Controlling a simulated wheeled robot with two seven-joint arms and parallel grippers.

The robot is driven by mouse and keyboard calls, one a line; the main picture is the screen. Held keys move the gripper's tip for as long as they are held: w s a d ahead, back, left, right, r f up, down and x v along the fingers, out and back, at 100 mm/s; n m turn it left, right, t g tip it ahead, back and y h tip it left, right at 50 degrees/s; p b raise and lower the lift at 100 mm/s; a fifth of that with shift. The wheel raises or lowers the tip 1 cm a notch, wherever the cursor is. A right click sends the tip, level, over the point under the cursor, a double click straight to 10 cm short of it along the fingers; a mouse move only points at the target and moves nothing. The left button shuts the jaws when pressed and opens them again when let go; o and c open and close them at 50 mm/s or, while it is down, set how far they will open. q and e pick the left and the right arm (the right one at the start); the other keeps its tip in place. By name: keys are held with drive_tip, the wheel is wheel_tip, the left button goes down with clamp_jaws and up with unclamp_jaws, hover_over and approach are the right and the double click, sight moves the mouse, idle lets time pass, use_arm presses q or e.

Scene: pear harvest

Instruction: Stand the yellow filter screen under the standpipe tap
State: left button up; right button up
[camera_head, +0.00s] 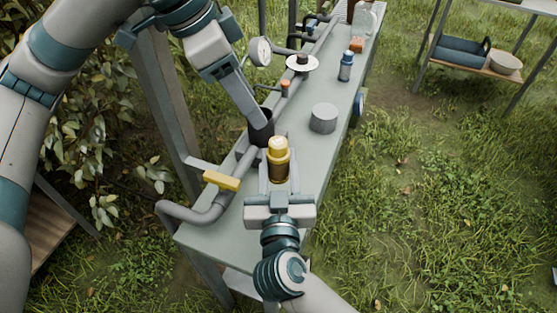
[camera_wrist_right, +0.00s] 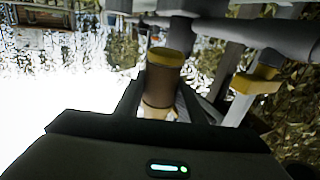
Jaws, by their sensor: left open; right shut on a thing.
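The filter screen (camera_head: 278,168), a brownish cylinder with a yellow cap, is upright between the fingers of my right gripper (camera_head: 278,180), which is shut on it. It also shows in the right wrist view (camera_wrist_right: 163,80). It is over the near part of the bench; whether it touches the top I cannot tell. My left gripper (camera_head: 252,112) is open, pointing down at a dark cup-shaped housing (camera_head: 262,128) on the pipe just behind the screen. Its fingertips are partly hidden. A yellow lever (camera_head: 221,180) sits on the grey pipe (camera_head: 195,215); I cannot tell which fitting is the standpipe tap.
The narrow grey bench (camera_head: 310,165) carries a grey cylinder (camera_head: 323,118), a blue bottle (camera_head: 346,66), a white disc (camera_head: 302,63) and a gauge (camera_head: 260,51). A post (camera_head: 165,95) stands at left. A shelf (camera_head: 475,65) is at back right. Grass to the right is clear.

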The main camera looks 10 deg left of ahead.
use_arm(q)
drive_tip(key=shift+a+r, duration=0.15)
drive_tip(key=shift+r, duration=0.1)
